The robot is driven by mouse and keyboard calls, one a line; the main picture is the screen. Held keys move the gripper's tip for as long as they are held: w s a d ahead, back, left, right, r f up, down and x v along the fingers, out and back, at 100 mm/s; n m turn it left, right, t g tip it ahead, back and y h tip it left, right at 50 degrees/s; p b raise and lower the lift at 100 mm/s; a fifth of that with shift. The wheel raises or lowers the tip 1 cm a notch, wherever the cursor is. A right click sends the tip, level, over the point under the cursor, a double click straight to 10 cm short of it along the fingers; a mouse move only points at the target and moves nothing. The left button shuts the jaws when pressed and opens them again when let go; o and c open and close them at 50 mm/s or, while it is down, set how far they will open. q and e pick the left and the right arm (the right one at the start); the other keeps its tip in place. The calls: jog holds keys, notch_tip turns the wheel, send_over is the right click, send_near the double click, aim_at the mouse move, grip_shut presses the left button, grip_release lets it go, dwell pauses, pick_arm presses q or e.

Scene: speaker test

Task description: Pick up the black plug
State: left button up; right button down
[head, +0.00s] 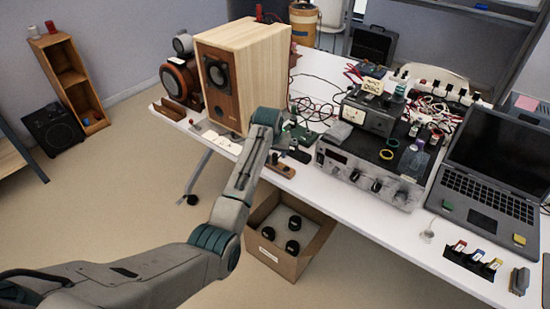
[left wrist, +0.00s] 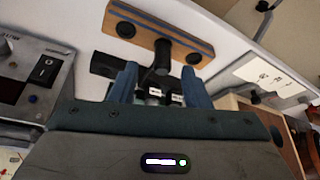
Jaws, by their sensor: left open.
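In the left wrist view, a black plug-like piece (left wrist: 162,52) stands at the middle of a blue-edged wooden strip (left wrist: 178,20). The strip also shows near the table's front edge in the head view (head: 284,170). My left gripper (left wrist: 160,84) is open, its two blue fingers pointing at the strip, with the black piece ahead between them. Whether the fingers touch it I cannot tell. In the head view my left gripper (head: 284,134) is small and partly hidden behind its wrist, above the table beside the speaker. My right gripper is not in view.
A wooden speaker (head: 262,75) stands to the left of the gripper. A metal instrument box (head: 365,170), tangled cables and a laptop (head: 492,165) lie to the right. A cardboard box (head: 265,250) with black-topped items stands on the floor below the table edge.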

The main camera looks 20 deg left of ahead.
aim_at(275, 154)
pick_arm(q)
jog(key=shift+x, duration=1.85)
jog(key=shift+a, duration=0.15)
grip_shut()
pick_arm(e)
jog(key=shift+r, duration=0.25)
pick_arm(q)
jog(key=shift+r, duration=0.1)
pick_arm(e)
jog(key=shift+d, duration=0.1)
pick_arm(q)
jog(key=shift+r, duration=0.45)
notch_tip(275, 154, up, 3)
jog(key=shift+w+f+b, duration=0.1)
jog(key=shift+b, duration=0.4)
jog(key=s+d+r+b, duration=0.1)
jog(key=s+d, duration=0.1)
jog(key=s, duration=1.4)
jog(key=shift+d+r, duration=0.15)
jog(key=shift+d, duration=0.25)
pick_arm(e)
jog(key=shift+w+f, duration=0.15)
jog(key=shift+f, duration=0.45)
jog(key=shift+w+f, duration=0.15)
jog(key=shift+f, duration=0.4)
